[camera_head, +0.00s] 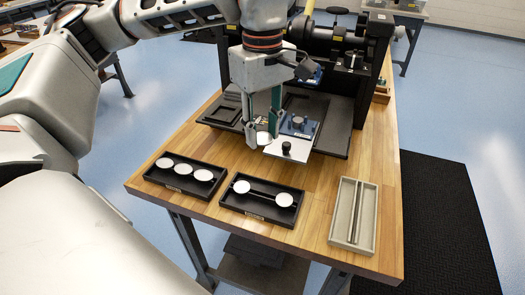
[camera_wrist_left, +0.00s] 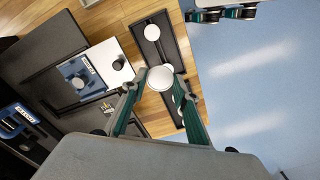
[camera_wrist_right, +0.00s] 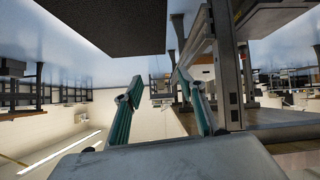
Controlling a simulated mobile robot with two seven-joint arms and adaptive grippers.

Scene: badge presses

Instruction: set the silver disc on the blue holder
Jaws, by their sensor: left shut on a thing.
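My left gripper (camera_head: 262,142) is shut on a round silver-white disc (camera_wrist_left: 160,77), held at its fingertips above the bench. The disc is partly hidden by the fingers in the head view. The blue holder (camera_head: 287,128) lies in the press just right of and beyond the gripper. A small grey round piece (camera_head: 298,121) shows in its middle. The holder also shows in the left wrist view (camera_wrist_left: 68,68), left of the held disc. My right gripper (camera_wrist_right: 158,92) shows only in its own wrist view, fingers apart with nothing between them.
A white plate with a black knob (camera_head: 287,147) juts out in front of the holder. Black trays hold white discs: several in the left tray (camera_head: 150,178), two in the middle one (camera_head: 262,210). An empty-looking beige divided tray (camera_head: 336,230) stands at right. The dark press (camera_head: 340,75) rises behind.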

